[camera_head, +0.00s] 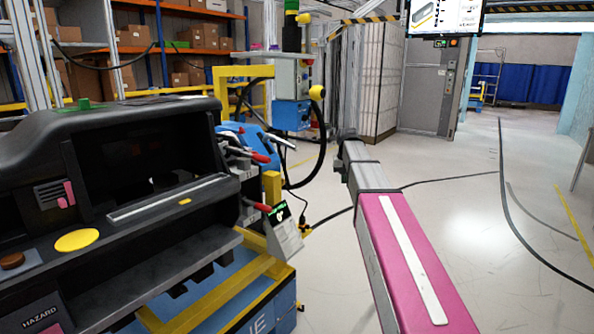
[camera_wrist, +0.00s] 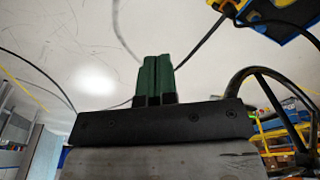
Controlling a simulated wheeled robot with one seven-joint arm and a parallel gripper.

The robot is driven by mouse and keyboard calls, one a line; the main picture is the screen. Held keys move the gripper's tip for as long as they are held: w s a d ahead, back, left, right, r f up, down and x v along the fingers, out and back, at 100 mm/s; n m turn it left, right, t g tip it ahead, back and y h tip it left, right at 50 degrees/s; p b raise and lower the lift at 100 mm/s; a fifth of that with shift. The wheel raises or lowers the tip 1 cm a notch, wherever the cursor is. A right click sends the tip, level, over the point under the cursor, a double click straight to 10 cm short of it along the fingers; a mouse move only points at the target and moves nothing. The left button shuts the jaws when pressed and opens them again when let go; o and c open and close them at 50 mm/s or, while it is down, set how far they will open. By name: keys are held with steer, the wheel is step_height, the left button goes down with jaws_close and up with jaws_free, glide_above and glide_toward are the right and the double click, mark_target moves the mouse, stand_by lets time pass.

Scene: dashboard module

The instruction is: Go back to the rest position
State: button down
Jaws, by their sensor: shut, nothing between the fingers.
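My gripper (camera_wrist: 156,64) shows in the wrist view with its two green fingers together and nothing between them. Pale floor fills the view behind the fingers. In the head view my arm reaches forward right of the black dashboard module (camera_head: 150,205), apart from it in the picture. The fingers cannot be made out in the head view.
The dashboard module stands on a blue and yellow frame (camera_head: 215,290) at the left. Clamps with red handles (camera_head: 255,150) and a blue control box (camera_head: 292,115) sit behind it. Cables (camera_head: 505,200) lie across the floor at right, which is otherwise largely clear.

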steer(key=s+f+g, duration=0.1)
steer(key=s+f, duration=2.8)
steer(key=f, duration=0.1)
steer(key=shift+s+f+n+g, duration=0.25)
steer(key=shift+s+n+g, duration=0.05)
steer(key=shift+s+n, duration=0.1)
